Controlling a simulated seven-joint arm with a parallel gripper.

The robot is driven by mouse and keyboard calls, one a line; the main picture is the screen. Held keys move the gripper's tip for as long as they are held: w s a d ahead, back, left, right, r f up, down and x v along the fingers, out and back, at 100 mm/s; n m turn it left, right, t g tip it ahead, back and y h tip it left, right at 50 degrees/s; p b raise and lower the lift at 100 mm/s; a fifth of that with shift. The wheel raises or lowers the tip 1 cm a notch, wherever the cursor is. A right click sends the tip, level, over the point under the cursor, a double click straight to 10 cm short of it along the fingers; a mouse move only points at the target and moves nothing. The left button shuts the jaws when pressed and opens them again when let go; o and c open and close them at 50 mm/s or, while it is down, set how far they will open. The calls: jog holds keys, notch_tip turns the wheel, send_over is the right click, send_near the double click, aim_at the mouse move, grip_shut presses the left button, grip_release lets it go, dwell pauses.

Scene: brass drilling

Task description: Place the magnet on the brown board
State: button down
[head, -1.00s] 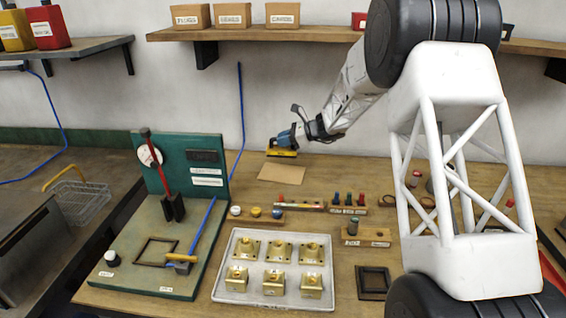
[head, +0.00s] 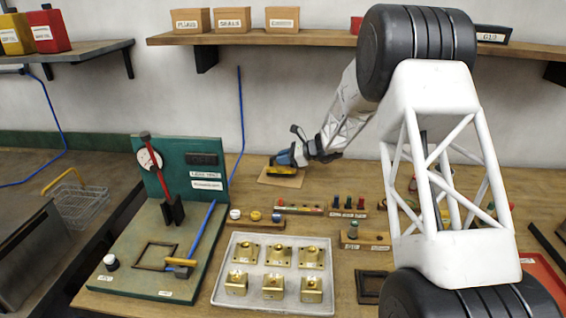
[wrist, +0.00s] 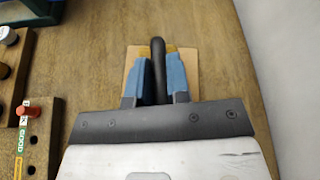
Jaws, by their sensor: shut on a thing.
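The magnet is a yellow block (head: 280,170) with a black handle, which shows between the fingers in the wrist view (wrist: 157,65). My gripper (head: 285,159) is shut on that handle, one blue finger on each side in the wrist view (wrist: 158,80). The brown board (head: 294,182) is a thin tan sheet lying on the bench by the back wall. It also shows around the fingers in the wrist view (wrist: 191,62). The magnet is over the board and very low; I cannot tell whether it touches. The magnet's underside is hidden.
A pale tray of brass blocks (head: 222,288) lies in front, beside a green fixture (head: 118,275). A shelf (head: 325,39) crosses the wall above.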

jog(key=shift+f, duration=0.75)
jog(key=shift+f, duration=0.1)
jog(key=c, duration=1.1)
grip_release()
jog(key=shift+v, duration=0.8)
jog(key=v, duration=1)
jog(key=shift+d+r, duration=0.2)
jog(key=shift+d, duration=0.05)
